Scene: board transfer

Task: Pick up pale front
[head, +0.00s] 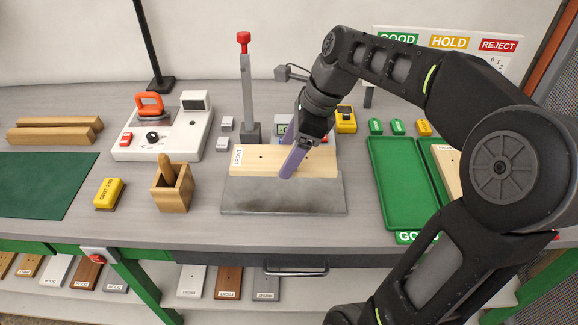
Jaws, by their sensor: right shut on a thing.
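The pale front (255,160) is a light wooden board with a white "FRONT" label at its left end and small dark holes. It lies along the back part of a grey plate (270,196) in the middle of the bench. My right gripper (292,163) reaches down from the upper right, and its purple fingers are shut on the board near its middle. The fingers cover part of the board. I cannot tell whether the board is lifted off the plate. My left gripper is out of view.
A post with a red knob (243,42) stands behind the board. A green tray (381,205) marked GOOD lies to the right, partly behind my arm. A wooden block holder (171,188), yellow box (108,193) and white device (165,140) are left. Bare bench lies in front.

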